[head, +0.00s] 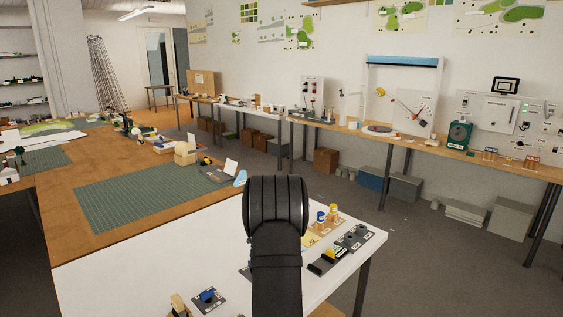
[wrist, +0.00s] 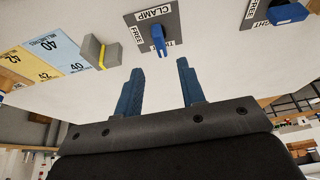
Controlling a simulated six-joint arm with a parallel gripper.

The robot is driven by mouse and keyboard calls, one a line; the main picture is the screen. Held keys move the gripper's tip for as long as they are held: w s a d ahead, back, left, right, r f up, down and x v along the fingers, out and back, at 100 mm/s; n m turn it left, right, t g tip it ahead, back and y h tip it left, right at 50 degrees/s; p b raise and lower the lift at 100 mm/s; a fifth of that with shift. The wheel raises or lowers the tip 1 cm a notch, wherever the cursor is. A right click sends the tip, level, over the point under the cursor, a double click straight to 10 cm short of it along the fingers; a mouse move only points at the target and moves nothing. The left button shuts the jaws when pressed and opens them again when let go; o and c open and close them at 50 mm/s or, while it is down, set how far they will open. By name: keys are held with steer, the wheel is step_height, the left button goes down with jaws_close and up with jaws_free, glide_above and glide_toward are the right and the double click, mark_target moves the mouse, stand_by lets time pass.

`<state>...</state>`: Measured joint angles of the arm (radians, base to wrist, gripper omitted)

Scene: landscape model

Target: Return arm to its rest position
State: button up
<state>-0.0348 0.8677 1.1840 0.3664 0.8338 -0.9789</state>
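My arm (head: 276,215) rises in the middle of the head view, dark and ribbed, in front of the white table (head: 110,275). It hides part of the tabletop, and my gripper's fingers do not show there. In the wrist view my gripper (wrist: 159,66) has two blue fingers spread apart with nothing between them. Past the fingers lies a grey plate marked CLAMP and FREE with a blue lever (wrist: 159,40). Whether the fingers are clear of the lever in depth is hard to tell, but I see no contact.
In the wrist view a grey block with a yellow band (wrist: 101,53) lies left of the fingers, beside numbered yellow and blue cards (wrist: 60,50). Another blue lever (wrist: 288,13) is at top right. In the head view, small fixtures (head: 208,298) stand near the table's front; a green mat (head: 150,190) lies beyond.

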steer(key=x, duration=0.8)
steer(key=shift+w+f, duration=0.15)
steer(key=v, duration=1.8)
steer(key=x, duration=1.8)
steer(key=shift+a+f, duration=0.1)
steer(key=shift+f, duration=0.05)
steer(key=shift+r+m+t, duration=0.2)
steer(key=shift+m+t, duration=0.1)
steer(key=shift+m, duration=0.4)
steer(key=a+v, duration=0.1)
steer(key=v, duration=1.6)
steer(key=w+f+m, duration=0.1)
steer(key=f, duration=0.3)
steer(key=w+a+f+m+h, duration=0.1)
steer(key=f+m, duration=0.1)
steer(key=f, duration=0.2)
steer(key=w+a+f+m+h, duration=0.1)
steer(key=w+f+m, duration=0.1)
steer(key=f, duration=0.2)
steer(key=shift+a+t, duration=0.25)
steer(key=shift+t, duration=0.05)
steer(key=shift+w+a+f+m+h, duration=0.15)
steer(key=shift+f+m, duration=0.05)
steer(key=shift+f, duration=0.2)
steer(key=shift+w+a+f+m+h, duration=0.1)
steer(key=shift+a+f+m+h, duration=0.1)
steer(key=shift+f, duration=0.2)
